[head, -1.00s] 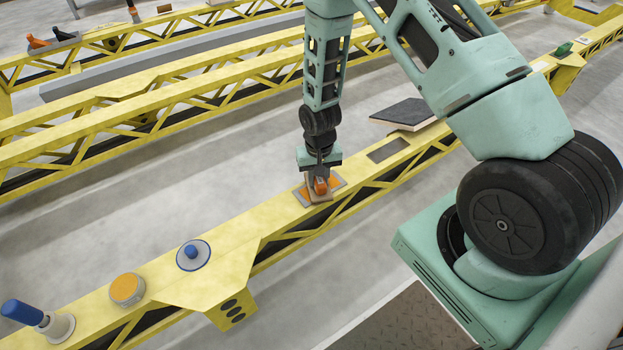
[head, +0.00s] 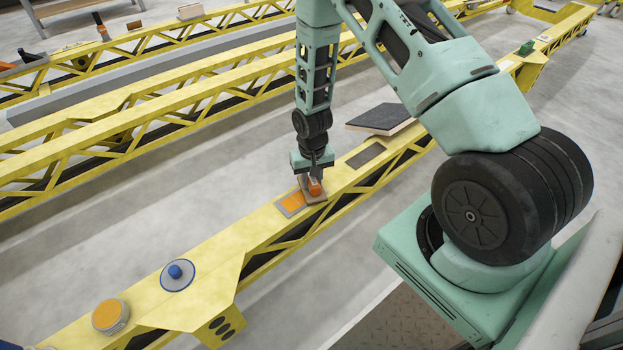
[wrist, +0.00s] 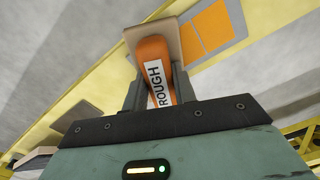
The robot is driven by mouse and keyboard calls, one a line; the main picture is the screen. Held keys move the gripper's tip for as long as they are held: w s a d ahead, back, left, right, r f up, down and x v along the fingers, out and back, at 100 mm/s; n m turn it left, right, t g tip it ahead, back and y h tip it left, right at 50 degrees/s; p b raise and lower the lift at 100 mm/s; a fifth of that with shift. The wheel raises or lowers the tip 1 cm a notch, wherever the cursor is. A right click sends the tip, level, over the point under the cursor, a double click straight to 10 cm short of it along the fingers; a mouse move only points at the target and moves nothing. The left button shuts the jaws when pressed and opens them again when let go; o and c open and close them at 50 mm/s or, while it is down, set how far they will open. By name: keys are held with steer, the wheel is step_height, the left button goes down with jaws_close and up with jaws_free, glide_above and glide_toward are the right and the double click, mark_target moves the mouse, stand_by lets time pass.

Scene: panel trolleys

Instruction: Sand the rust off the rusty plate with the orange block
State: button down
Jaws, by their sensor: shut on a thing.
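My gripper (head: 315,175) is shut on the orange block (head: 315,187), which has a tan base pad. In the wrist view the block (wrist: 153,55) carries a white label reading "ROUGH" and sits between the fingers. The rusty plate (head: 290,204) lies on top of the yellow beam, its orange surface showing to the left of the block. The block stands at the plate's right end and hides that part. In the wrist view the plate's orange patches (wrist: 213,25) show beside the pad, split by thin lines. Whether the pad touches the plate is hard to tell.
The yellow beam (head: 220,250) also bears a blue-knobbed disc (head: 177,275), a round orange-topped piece (head: 110,316) and a dark grey inset (head: 366,155). A dark-topped slab (head: 383,118) lies beyond the block.

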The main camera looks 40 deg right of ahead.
steer(key=shift+r+p, duration=2)
steer(key=shift+r, duration=0.45)
